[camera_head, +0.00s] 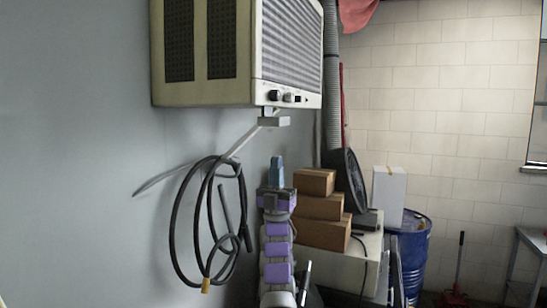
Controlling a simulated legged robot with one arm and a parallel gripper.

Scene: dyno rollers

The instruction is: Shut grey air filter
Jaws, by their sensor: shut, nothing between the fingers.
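The air filter (240,93) looks like a boxy beige-grey unit mounted high on the wall at the upper middle. It has dark grilles on its left side and a slatted front. Small knobs (289,97) sit along its lower front edge, and the black one is at their left. My gripper (277,160) points up below the unit, with a clear gap to the knobs. It is shut and empty. The top of the unit is cut off by the picture's edge.
A black coiled hose (176,222) hangs on the wall left of my arm. Stacked cardboard boxes (322,208), a black round fan-like object (348,180) and a white box (388,194) stand at right. A blue barrel (415,250) stands behind. A grey duct (331,80) runs up beside the unit.

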